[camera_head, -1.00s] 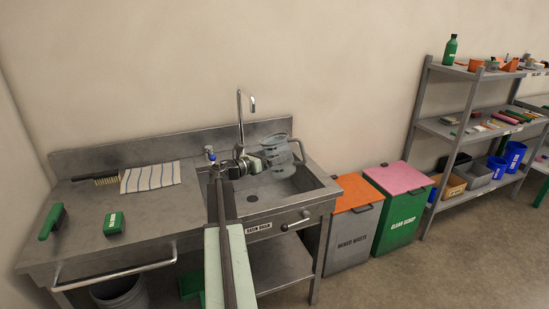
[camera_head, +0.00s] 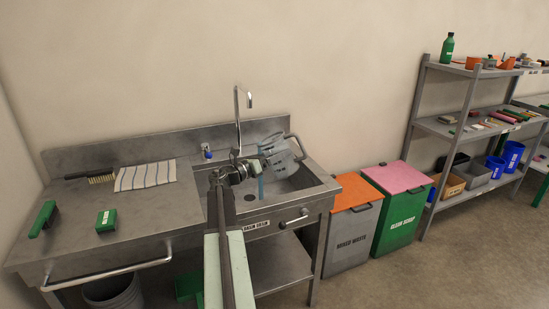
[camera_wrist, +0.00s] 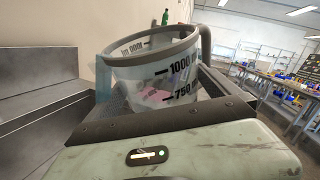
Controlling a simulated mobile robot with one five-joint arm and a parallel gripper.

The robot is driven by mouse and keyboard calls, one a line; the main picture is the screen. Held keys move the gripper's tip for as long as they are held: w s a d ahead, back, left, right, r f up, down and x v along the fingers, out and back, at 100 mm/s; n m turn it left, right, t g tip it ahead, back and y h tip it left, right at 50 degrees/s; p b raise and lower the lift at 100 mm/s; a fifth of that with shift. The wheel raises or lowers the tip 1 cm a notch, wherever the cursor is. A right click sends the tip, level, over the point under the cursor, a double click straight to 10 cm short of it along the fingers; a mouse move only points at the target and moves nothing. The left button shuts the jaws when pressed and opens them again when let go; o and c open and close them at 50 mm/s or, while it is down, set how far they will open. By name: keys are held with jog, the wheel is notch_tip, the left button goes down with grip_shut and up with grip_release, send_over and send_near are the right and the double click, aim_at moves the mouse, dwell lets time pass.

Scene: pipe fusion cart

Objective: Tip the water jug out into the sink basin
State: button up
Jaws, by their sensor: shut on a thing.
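The clear water jug (camera_head: 280,158), with a grey rim and handle, is tilted over the sink basin (camera_head: 286,198) in the head view. A blue stream of water (camera_head: 261,186) runs down from its lip on the near left side into the basin. My gripper (camera_head: 248,167) is shut on the jug and holds it above the basin. In the wrist view the jug (camera_wrist: 165,75) shows its 1000 and 750 marks between my jaws. The water level inside is hard to make out.
The tap (camera_head: 238,115) rises behind the basin, close to my gripper. A striped cloth (camera_head: 145,175), a brush (camera_head: 100,178) and a green block (camera_head: 110,218) lie on the left counter. Waste bins (camera_head: 351,222) stand right of the sink.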

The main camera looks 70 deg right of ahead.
jog(key=shift+s+f+n+t+h+b, duration=0.15)
jog(key=shift+n+h+b, duration=0.7)
jog(key=shift+n+b, duration=0.7)
jog(key=shift+s+f+n+t+h+b, duration=0.15)
jog(key=shift+n+h+b, duration=0.7)
jog(key=shift+n+b, duration=0.65)
jog(key=shift+n+h+b, duration=0.4)
jog(key=shift+n+h, duration=0.1)
jog(key=shift+n, duration=0.35)
jog(key=shift+w+r+n+t+h, duration=0.25)
jog(key=shift+r+n+t+h, duration=0.4)
jog(key=shift+n, duration=0.6)
jog(key=shift+w+r+n+t+h, duration=0.3)
jog(key=shift+n+t, duration=0.5)
jog(key=shift+n, duration=0.4)
jog(key=shift+w+r+n+t+h, duration=0.2)
jog(key=shift+r+n+t+h, duration=0.45)
jog(key=shift+n, duration=0.6)
jog(key=shift+w+r+n+t+h+p, duration=0.2)
jog(key=shift+n+t, duration=0.35)
jog(key=shift+n, duration=0.3)
jog(key=shift+w+r+n+t+h+p, duration=0.1)
jog(key=shift+w+r+n+t+p, duration=0.1)
jog(key=shift+n+t, duration=0.5)
jog(key=shift+w+r+n+t+h+p, duration=0.15)
jog(key=shift+n+t, duration=0.3)
jog(key=shift+n, duration=0.5)
jog(key=shift+s, duration=0.1)
